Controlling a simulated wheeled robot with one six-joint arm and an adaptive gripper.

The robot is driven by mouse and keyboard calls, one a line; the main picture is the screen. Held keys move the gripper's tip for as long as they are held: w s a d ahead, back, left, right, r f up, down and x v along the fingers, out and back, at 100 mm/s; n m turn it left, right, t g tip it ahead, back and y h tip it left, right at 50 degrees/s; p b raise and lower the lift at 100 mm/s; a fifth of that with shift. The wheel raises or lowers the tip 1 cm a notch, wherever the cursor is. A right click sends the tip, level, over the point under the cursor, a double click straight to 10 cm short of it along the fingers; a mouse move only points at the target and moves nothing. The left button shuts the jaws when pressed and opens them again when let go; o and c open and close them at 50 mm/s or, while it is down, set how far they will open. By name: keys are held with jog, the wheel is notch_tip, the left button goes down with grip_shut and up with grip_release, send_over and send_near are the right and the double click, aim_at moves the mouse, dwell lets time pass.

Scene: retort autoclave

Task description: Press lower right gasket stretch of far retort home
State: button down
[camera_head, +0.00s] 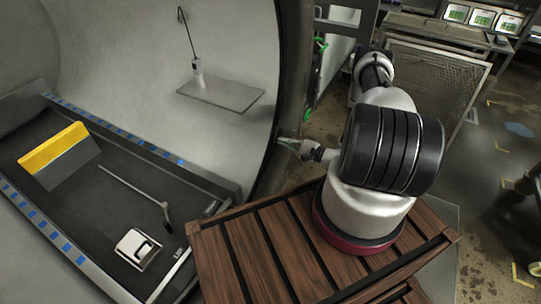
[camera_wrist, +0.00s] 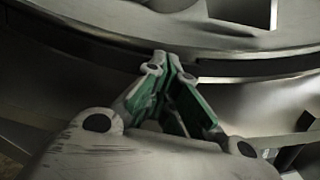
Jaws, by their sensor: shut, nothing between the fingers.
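A large pale round vessel (camera_head: 130,60) with a dark rim (camera_head: 290,80) fills the left of the head view; I cannot tell whether it is the far retort. My gripper (camera_head: 283,141) reaches the right side of this rim, low down. In the wrist view my gripper (camera_wrist: 172,62) is shut with its green-padded fingers tip to tip and empty. The fingertips lie at a dark curved band (camera_wrist: 100,57), seemingly the gasket, running along the metal rim (camera_wrist: 120,25). I cannot tell whether they touch it, and the part behind the fingers is hidden.
Inside the vessel are a dark tray bed (camera_head: 95,190), a yellow-topped block (camera_head: 55,147), a thin rod (camera_head: 130,187), a white device (camera_head: 136,248) and a small shelf (camera_head: 222,93) with a bottle. A slatted wooden platform (camera_head: 245,255) stands below my arm. A mesh panel (camera_head: 430,80) stands behind.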

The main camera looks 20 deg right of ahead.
jog(key=shift+x, duration=1.3)
jog(key=shift+s, duration=0.1)
jog(key=v, duration=1)
jog(key=shift+d, duration=0.15)
